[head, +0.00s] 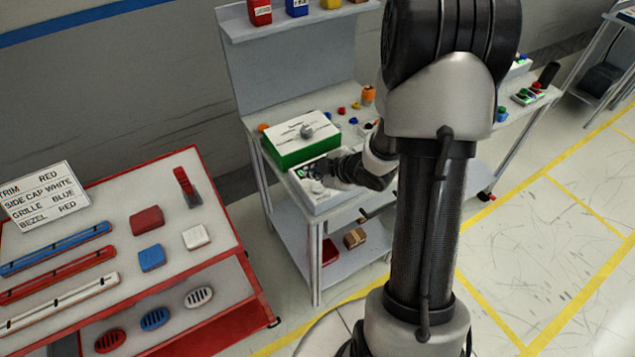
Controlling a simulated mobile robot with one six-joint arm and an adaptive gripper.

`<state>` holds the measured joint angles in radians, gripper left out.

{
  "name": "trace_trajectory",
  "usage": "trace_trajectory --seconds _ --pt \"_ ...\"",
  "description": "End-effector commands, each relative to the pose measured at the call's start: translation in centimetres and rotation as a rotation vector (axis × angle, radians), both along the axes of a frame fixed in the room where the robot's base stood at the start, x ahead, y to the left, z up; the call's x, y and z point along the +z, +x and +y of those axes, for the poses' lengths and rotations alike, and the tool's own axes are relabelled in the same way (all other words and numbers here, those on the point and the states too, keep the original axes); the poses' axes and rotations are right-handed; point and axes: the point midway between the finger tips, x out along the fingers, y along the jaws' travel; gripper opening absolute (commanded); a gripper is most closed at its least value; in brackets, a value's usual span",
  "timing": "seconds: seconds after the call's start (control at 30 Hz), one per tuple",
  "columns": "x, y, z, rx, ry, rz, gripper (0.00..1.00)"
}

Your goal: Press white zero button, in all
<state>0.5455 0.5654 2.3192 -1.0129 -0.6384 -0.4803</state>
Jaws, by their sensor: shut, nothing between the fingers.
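A light grey box-shaped unit (322,203) sits at the front left corner of the grey workbench. It has a dark panel with green marks (301,173) at its left. A small round white button (317,187) shows on its top, near its front; any label on it is too small to read. My gripper (319,170) is shut and empty, reaching in from the right over the unit's top. Its fingertips are close to the panel and the button, and I cannot tell whether they touch anything. The gripper hides the unit's right part.
A green box with a white top (292,149) and grey knob stands right behind the unit. A red-edged table (75,245) with coloured trim parts and a sign (45,197) is at the left. Small coloured parts lie farther back. The floor at right is clear.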

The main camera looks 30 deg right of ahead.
Motion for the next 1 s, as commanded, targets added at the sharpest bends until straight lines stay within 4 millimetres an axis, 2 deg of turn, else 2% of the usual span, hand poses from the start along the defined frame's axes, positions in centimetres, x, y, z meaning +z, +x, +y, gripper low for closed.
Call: trace_trajectory --seconds 0.03,0.27,1.0 --pt "1.0 0.0 0.0 0.0 0.0 0.0 0.0" --pt "3.0 0.0 0.0 -0.001 0.001 0.0 0.0" --pt "2.8 0.0 0.0 0.0 0.0 0.0 0.0"
